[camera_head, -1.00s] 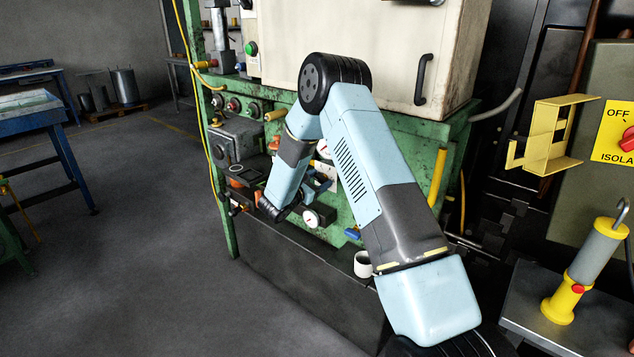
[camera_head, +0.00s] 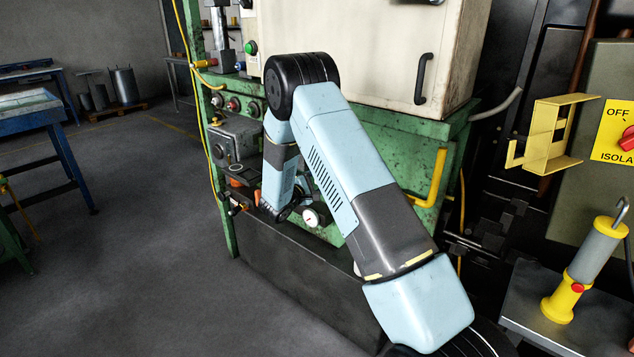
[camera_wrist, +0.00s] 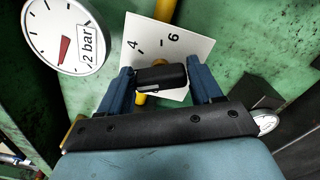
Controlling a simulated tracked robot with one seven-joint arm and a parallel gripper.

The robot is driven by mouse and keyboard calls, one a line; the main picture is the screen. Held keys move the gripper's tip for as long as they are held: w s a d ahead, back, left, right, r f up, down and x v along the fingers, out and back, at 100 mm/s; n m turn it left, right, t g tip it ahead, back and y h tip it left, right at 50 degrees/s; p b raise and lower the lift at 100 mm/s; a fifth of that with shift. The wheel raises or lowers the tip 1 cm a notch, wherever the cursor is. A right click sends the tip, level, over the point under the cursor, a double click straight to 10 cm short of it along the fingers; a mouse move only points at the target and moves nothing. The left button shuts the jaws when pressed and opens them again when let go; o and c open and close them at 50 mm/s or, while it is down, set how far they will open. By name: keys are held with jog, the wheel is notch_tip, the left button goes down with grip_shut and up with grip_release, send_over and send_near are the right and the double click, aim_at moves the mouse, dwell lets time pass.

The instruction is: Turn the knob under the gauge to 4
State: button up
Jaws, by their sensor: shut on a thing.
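In the wrist view, a black knob (camera_wrist: 160,76) sits on a white plate (camera_wrist: 186,62) on which the numbers 4 and 6 can be read. My gripper (camera_wrist: 160,70) has its two blue fingers on either side of the knob and is shut on it. A short white line shows on the knob's near edge; I cannot tell which number the knob points to. A round white gauge (camera_wrist: 62,32) with a red needle and a "2 bar" label is at upper left. In the head view my arm hides the knob and this gauge.
The green panel (camera_wrist: 250,40) has a yellow pipe (camera_wrist: 165,10) behind the plate. Another small gauge (camera_wrist: 266,122) is at right, partly covered by my gripper; a white dial (camera_head: 311,217) also shows in the head view.

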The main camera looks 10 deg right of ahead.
jog(key=m, duration=0.5)
jog(key=shift+s+d+f+m, duration=0.2)
jog(key=shift+d+f+m, duration=0.1)
jog(key=shift+d, duration=0.05)
jog(key=shift+a+f+m, duration=0.1)
jog(key=shift+m, duration=2.1)
jog(key=o, duration=1)
jog(key=shift+w+a, duration=0.1)
jog(key=shift+c, duration=0.2)
jog(key=shift+a, duration=0.15)
jog(key=v, duration=1.3)
jog(key=shift+a, duration=0.2)
